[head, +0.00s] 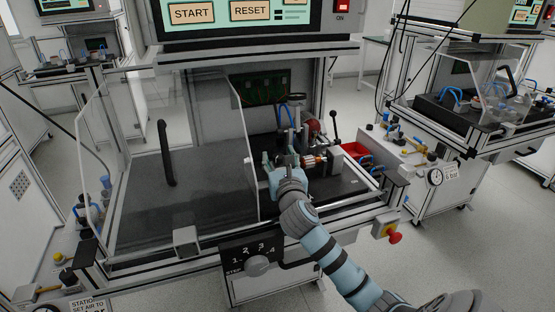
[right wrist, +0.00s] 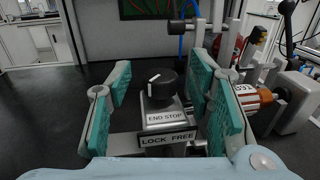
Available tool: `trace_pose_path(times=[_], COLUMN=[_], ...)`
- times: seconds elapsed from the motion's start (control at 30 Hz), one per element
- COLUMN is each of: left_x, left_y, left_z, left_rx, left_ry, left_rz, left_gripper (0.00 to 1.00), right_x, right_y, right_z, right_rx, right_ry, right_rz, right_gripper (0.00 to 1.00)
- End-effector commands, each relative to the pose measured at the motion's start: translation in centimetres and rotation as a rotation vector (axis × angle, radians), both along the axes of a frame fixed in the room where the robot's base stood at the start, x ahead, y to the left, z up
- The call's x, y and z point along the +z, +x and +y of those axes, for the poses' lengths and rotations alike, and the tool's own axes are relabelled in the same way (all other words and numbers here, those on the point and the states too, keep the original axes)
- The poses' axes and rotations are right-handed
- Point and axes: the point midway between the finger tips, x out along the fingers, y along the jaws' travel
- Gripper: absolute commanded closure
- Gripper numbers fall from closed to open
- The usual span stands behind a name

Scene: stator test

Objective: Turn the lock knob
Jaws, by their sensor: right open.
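The black lock knob (right wrist: 162,88) has a short white line on its top, toward the left side. It sits on a grey block (right wrist: 164,121) labelled END STOP, above a plate (right wrist: 168,138) reading LOCK and FREE. In the right wrist view my right gripper (right wrist: 160,72) is open, one teal-padded finger on each side of the knob, with visible gaps. In the head view my right gripper (head: 279,164) reaches into the test station by the fixture; the knob cannot be made out there. My left gripper is not in view.
A clear panel (head: 243,140) stands left of the gripper. A black-handled lever (head: 335,128) and red bin (head: 355,150) are to the right. The dark station floor (head: 180,210) at left is clear.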

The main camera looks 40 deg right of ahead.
Motion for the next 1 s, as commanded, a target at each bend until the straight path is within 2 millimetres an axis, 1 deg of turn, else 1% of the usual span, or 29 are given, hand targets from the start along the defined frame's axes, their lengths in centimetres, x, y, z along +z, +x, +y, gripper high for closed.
trace_pose_path(times=[0.13,0.4,0.7,0.73,1.0], left_x=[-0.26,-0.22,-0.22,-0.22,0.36], left_y=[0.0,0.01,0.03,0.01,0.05], left_z=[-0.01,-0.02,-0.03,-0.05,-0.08], left_rx=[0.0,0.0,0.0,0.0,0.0], left_ry=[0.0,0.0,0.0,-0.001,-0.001], left_rz=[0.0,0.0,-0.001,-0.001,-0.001], left_gripper=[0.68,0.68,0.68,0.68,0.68], right_x=[-0.04,0.02,0.01,0.0,0.12], right_y=[0.96,1.12,1.1,1.1,1.15], right_z=[-0.54,-0.61,-0.57,-0.3,-0.56], right_rx=[0.0,0.0,0.001,0.001,0.023], right_ry=[0.0,-0.001,-0.001,0.001,-0.002], right_rz=[0.001,0.0,0.0,0.0,0.002], right_gripper=[0.53,0.53,1.0,1.0,1.0])
